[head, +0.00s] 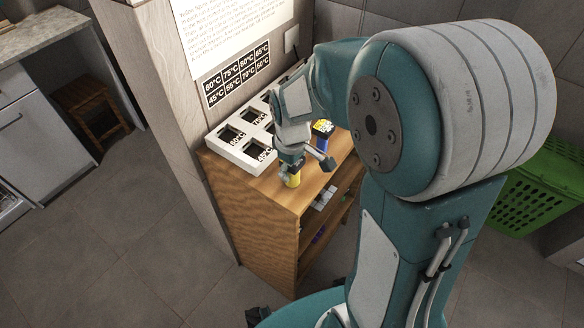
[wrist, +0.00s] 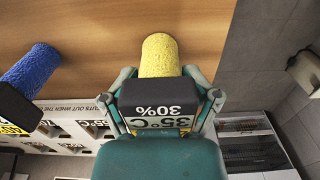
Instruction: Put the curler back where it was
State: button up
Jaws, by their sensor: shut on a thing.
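A yellow curler (head: 292,180) with a dark cap is between the fingers of my gripper (head: 303,163), over the front part of the wooden shelf's top. In the wrist view the yellow curler (wrist: 160,55) points away from my gripper (wrist: 158,92), which is shut on its cap; the cap's label reads 35°C and 30%. I cannot tell whether its end touches the wood. A white rack (head: 221,156) with square dark holes and temperature labels lies behind my gripper. It also shows in the wrist view (wrist: 72,112). My arm hides part of the rack.
A blue curler (head: 321,138) with a yellow label stands close to the right of my gripper; it is at left in the wrist view (wrist: 32,70). A temperature chart (head: 237,74) hangs above the rack. A green crate (head: 545,190) is at right.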

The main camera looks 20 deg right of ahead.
jog(key=o, duration=1.2)
jog(key=shift+d+f, duration=0.1)
jog(key=shift+c, duration=0.2)
jog(key=shift+d, duration=0.1)
jog(key=shift+r, duration=0.3)
notch_tip(320, 180, up, 12)
jog(key=shift+f, duration=0.15)
jog(key=shift+s+r, duration=0.25)
jog(key=shift+s, duration=0.1)
jog(key=s+r+m+t, duration=0.3)
jog(key=s+m+t, duration=0.2)
jog(key=s, duration=0.8)
jog(key=shift+s+m+t, duration=0.3)
jog(key=shift+m, duration=0.8)
